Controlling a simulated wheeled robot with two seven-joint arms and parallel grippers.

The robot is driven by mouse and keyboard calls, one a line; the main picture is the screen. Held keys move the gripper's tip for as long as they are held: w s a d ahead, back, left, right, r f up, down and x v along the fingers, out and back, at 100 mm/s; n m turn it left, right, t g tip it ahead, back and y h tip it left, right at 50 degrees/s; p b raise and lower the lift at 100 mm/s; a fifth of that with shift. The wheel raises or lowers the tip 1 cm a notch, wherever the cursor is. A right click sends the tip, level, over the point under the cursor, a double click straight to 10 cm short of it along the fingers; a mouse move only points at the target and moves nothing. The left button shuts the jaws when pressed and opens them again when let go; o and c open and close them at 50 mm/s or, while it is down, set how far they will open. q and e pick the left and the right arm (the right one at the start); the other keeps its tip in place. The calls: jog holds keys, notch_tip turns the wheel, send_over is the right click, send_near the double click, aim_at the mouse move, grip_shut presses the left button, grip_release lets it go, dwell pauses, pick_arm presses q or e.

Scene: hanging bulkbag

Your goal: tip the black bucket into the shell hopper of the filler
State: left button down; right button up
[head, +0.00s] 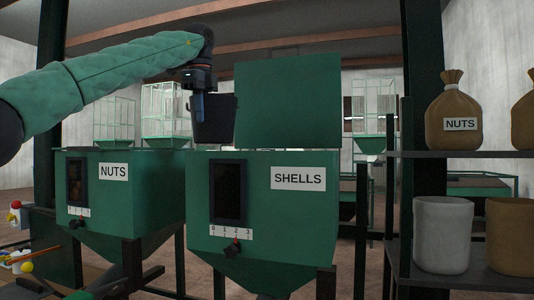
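The black bucket (219,121) is upright, or close to it, above the left part of the shell hopper (262,215). The hopper is a green box labelled SHELLS with its green lid (288,102) raised at the back. My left gripper (198,108) points down at the bucket's near left rim and appears shut on it; its fingertips are partly lost against the dark bucket. The bucket's base is just above the hopper's top edge or hidden behind it; I cannot tell which. Its contents are hidden. My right gripper is not in view.
The green NUTS hopper (125,205) stands to the left of the shell hopper. A dark post (424,110) and shelves (480,153) with a NUTS sack (455,110) and a pale container (443,233) stand on the right. Green wire frames stand behind.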

pick_arm(q)
jog(key=shift+s+a+r+p, duration=0.2)
jog(key=shift+s+a+r, duration=0.2)
jog(key=shift+s, duration=0.3)
jog(key=shift+s+a+r+p, duration=0.15)
jog(key=shift+s+a+r, duration=0.3)
jog(key=shift+s, duration=0.2)
jog(key=shift+s+a+r+p, duration=0.2)
jog(key=shift+s+a+r, duration=0.2)
jog(key=shift+s, duration=0.3)
